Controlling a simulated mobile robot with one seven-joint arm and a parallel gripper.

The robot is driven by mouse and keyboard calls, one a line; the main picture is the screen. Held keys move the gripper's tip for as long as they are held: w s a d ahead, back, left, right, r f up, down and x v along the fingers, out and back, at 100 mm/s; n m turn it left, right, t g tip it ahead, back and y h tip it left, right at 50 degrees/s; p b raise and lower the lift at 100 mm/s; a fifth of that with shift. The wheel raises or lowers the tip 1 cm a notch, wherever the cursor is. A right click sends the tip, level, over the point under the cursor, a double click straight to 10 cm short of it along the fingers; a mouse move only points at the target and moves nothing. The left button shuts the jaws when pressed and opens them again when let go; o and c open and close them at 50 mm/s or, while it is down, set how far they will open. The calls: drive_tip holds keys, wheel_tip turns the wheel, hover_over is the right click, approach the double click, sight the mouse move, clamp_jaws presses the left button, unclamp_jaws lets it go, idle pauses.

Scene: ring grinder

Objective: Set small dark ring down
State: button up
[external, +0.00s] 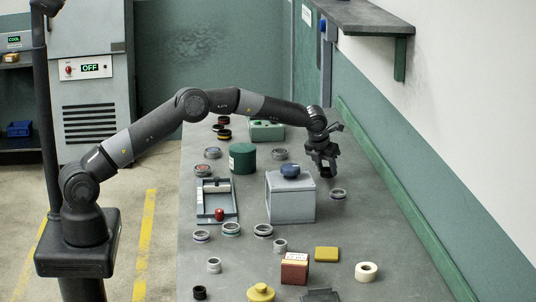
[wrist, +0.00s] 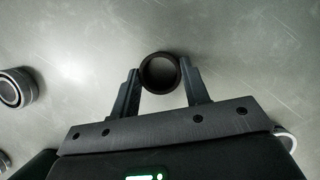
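My gripper (external: 325,168) is over the far right part of the grey table, behind and to the right of the grey box with the blue knob. In the wrist view my gripper's two fingers (wrist: 160,88) stand on either side of a small dark ring (wrist: 160,72) and appear shut on it at the fingertips. The ring also shows as a dark spot at the fingertips in the external view (external: 326,172). I cannot tell whether it touches the table. Another small dark ring (external: 199,293) lies at the table's near left.
A grey ring (external: 338,195) lies close by my gripper, right of the grey box (external: 290,205). A green cylinder (external: 243,158) and a green block (external: 266,131) stand further left. Several rings lie about. The tabletop under the wrist camera is mostly clear.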

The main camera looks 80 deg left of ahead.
drive_tip(key=o, duration=0.5)
drive_tip(key=shift+c, duration=0.2)
drive_tip(key=v, duration=1.2)
drive_tip(key=shift+r, duration=0.25)
drive_tip(key=s+d+r+n+t, duration=0.1)
drive_tip(key=s+d+r+n, duration=0.6)
drive_tip(key=s, duration=0.4)
drive_tip(key=s+d+r+n, duration=0.5)
drive_tip(key=s+d+r, duration=0.35)
drive_tip(key=s, duration=0.25)
drive_tip(key=s+d+f+n+h, duration=0.1)
drive_tip(key=s+d+f+n, duration=0.2)
drive_tip(key=s+n, duration=0.4)
drive_tip(key=s+d+f+n+t+h, duration=0.1)
drive_tip(key=s+n, duration=0.7)
drive_tip(key=s, duration=1.5)
wheel_tip(320, 180, down, 3)
drive_tip(key=d+h, duration=0.1)
drive_tip(key=d, duration=0.1)
drive_tip(key=shift+s+d+r, duration=0.15)
drive_tip(key=shift+d+r, duration=0.05)
drive_tip(key=shift+d, duration=0.2)
